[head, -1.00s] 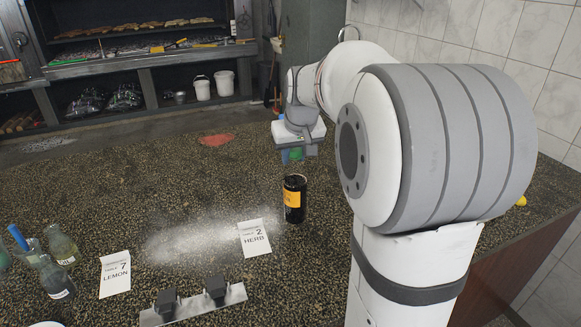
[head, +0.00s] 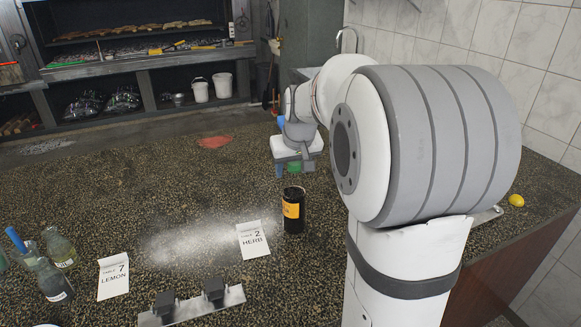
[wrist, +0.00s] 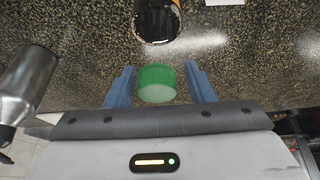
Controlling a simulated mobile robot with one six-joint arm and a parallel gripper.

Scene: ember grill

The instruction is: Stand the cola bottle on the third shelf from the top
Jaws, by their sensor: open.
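My gripper (head: 294,168) is over the far part of the dark speckled counter. In the wrist view its blue fingers (wrist: 159,68) are open, with a green ribbed cap-like thing (wrist: 156,82) between them; whether they touch it I cannot tell. The green also shows in the head view (head: 294,166). A dark cylindrical container with an orange label (head: 294,211) appears upright just nearer to me; its black end shows in the wrist view (wrist: 158,32). I cannot tell which of these is the cola bottle. A dark rack with shelves (head: 150,62) stands at the back left.
Cards marked HERB (head: 253,240) and LEMON (head: 113,277) lie on the counter. Glass bottles (head: 55,272) stand at the left edge. A metal bracket with black blocks (head: 195,305) is in front. A lemon (head: 516,200) lies right.

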